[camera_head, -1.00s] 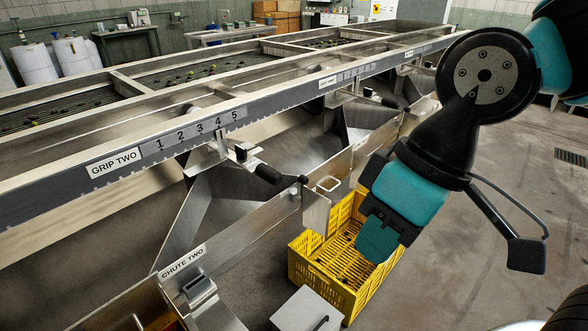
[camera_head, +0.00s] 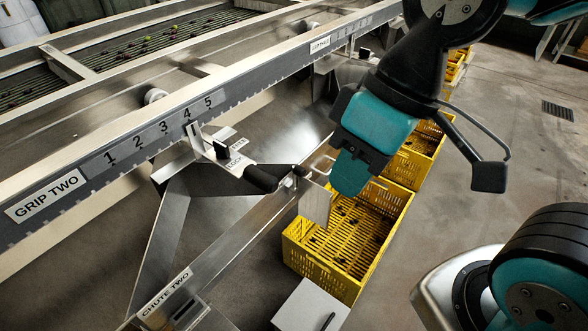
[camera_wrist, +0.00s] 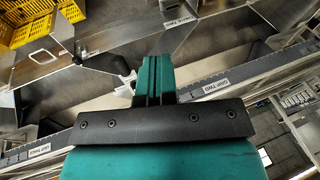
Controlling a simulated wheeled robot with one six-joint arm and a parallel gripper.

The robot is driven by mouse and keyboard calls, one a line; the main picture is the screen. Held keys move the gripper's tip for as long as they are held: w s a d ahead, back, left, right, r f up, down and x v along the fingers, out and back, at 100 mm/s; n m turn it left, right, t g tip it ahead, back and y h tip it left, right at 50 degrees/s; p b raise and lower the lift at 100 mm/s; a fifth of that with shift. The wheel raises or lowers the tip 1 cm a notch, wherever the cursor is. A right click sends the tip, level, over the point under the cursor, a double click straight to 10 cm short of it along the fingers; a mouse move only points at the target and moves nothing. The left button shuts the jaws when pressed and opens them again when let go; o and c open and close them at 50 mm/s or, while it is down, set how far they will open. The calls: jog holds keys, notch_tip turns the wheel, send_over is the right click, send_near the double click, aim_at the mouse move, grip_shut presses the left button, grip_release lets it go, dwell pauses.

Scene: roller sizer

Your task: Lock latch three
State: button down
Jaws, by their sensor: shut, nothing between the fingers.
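My gripper (camera_head: 350,172) is shut and empty, its teal fingers pointing down above the yellow crate. In the wrist view the shut fingers (camera_wrist: 155,78) point toward the rail. I cannot make out a latch marked three. The nearest latch, in front of the GRIP TWO rail, has a black handle (camera_head: 262,180) and a small LOCK label (camera_head: 236,163); my gripper is to its right, apart from it. Farther along the rail is a plate (camera_head: 320,44) too small to read, with another dark handle (camera_head: 366,54) near it, partly hidden by the arm in front.
A GRIP TWO sign (camera_head: 45,198) and a scale (camera_head: 160,132) numbered one to five run along the rail. A CHUTE TWO label (camera_head: 166,293) marks the chute wall. A yellow crate (camera_head: 297,252) stands below, with more behind it. Open floor (camera_head: 535,150) lies to the right.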

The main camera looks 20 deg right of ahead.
jog(key=w+f+m+t+h+b, duration=0.1)
jog(key=w+f, duration=0.4)
jog(key=w, duration=0.3)
jog(key=w+f+m+t+h+b, duration=0.1)
jog(key=w+f+t, duration=0.1)
jog(key=w+f, duration=0.5)
jog(key=t+h+b, duration=0.2)
jog(key=t+h, duration=0.1)
jog(key=h, duration=0.1)
send_near(295, 171)
jog(key=shift+s+a+r+n, duration=0.2)
jog(key=shift+s+a+r, duration=0.05)
jog(key=shift+s+r, duration=0.3)
jog(key=shift+s+a+r+n, duration=0.2)
jog(key=shift+s+r, duration=0.3)
jog(key=shift+s, duration=0.15)
jog(key=p+x, duration=0.1)
jog(key=x, duration=0.9)
jog(key=shift+w+r, duration=0.1)
